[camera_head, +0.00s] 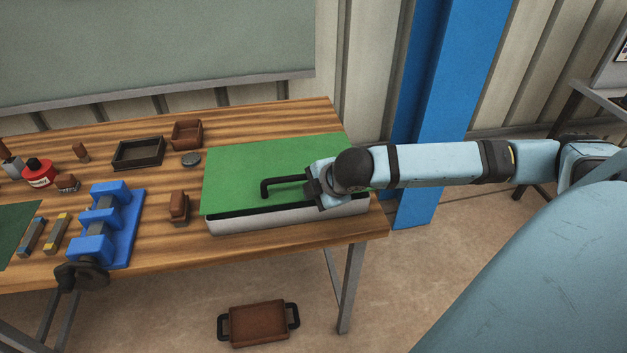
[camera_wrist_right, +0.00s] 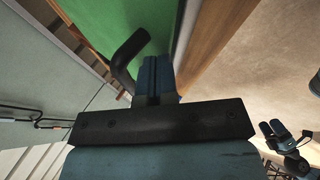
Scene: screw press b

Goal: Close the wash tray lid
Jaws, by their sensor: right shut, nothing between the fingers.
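The wash tray (camera_head: 285,221) is a pale, low box at the right end of the bench. Its green lid (camera_head: 240,170) lies over it, with a dark band showing between the lid's front edge and the tray rim. A black bar handle (camera_head: 280,180) stands on the lid; it also shows in the wrist view (camera_wrist_right: 127,55). My right gripper (camera_head: 314,187) is over the lid's right part, beside the handle; its shut, empty fingers (camera_wrist_right: 156,72) show in the wrist view. I cannot tell whether they touch the lid.
Left of the tray are a brown block (camera_head: 179,207), a blue screw press (camera_head: 110,225), a dark open tray (camera_head: 138,153), a brown box (camera_head: 187,134) and a red bottle (camera_head: 38,172). A brown handled tray (camera_head: 258,323) lies on the floor. A blue post (camera_head: 425,100) stands behind my right arm.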

